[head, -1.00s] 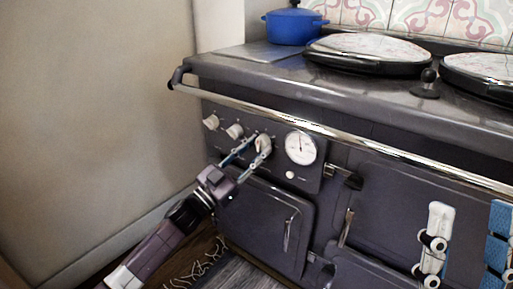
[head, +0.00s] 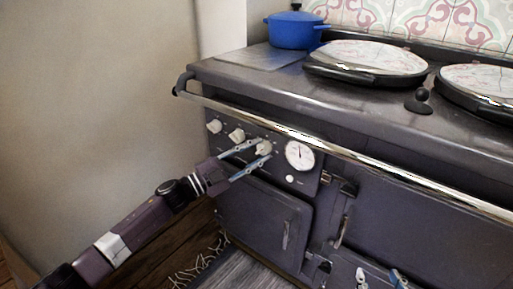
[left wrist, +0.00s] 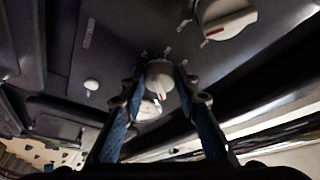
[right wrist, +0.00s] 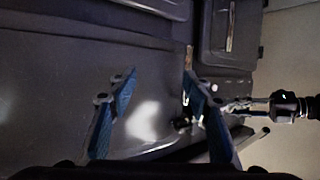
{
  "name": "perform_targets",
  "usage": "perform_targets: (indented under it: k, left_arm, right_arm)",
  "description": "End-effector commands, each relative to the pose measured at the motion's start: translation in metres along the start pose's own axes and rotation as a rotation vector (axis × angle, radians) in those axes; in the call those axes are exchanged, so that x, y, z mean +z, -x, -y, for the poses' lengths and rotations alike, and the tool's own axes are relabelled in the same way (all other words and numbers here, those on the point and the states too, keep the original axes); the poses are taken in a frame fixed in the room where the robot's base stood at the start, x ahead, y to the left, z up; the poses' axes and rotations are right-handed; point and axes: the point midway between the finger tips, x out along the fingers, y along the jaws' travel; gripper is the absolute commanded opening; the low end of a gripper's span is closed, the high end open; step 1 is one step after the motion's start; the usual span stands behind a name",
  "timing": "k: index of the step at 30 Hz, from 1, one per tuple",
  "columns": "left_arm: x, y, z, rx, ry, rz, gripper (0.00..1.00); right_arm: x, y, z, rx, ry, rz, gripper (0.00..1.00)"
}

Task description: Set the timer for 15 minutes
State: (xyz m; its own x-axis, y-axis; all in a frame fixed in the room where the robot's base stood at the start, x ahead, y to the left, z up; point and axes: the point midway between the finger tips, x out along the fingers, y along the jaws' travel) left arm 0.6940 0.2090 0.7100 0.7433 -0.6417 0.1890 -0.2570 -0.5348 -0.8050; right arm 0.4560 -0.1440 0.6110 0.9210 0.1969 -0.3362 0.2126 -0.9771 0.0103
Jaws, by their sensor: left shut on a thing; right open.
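The stove's front panel carries three pale knobs in a row: left (head: 214,126), middle (head: 237,135) and right (head: 264,147). A round white dial (head: 300,155) sits to the right of them. My left gripper (head: 265,149) is shut on the right knob, one finger on each side. The left wrist view shows this knob (left wrist: 156,78) between the fingertips (left wrist: 160,74), partly hidden by them. The knob's exact setting is not readable. My right gripper (head: 380,280) shows only its fingertips at the bottom edge; it is open and empty in the right wrist view (right wrist: 157,85).
A shiny rail (head: 330,148) runs along the stove front above the knobs. A small white button (head: 290,179) is below the dial. A blue pot (head: 295,30) and two round lids (head: 366,60) are on top. Oven doors (head: 262,215) lie below; a wall is at left.

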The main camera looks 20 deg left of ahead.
Motion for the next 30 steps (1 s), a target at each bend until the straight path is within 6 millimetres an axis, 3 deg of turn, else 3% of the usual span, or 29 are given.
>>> perform_targets:
  k: [8, 17, 18, 30]
  left_arm:
    - [-0.002, -0.001, 0.004, 0.069, -0.155, 0.01, 0.05]
    - [-0.003, -0.001, 0.005, 0.137, -0.314, 0.02, 0.05]
    - [-0.003, -0.001, 0.006, 0.145, -0.332, 0.021, 0.05]
    - [-0.003, -0.001, 0.005, 0.208, -0.479, 0.03, 0.05]
  right_arm:
    - [0.089, 0.038, -0.012, 0.025, -0.003, 0.419, 0.46]
    - [0.169, 0.124, -0.021, 0.051, -0.017, 0.883, 0.46]
    - [0.174, 0.135, -0.022, 0.053, -0.019, 0.927, 0.46]
    - [0.158, 0.139, -0.021, 0.052, -0.019, 0.921, 0.46]
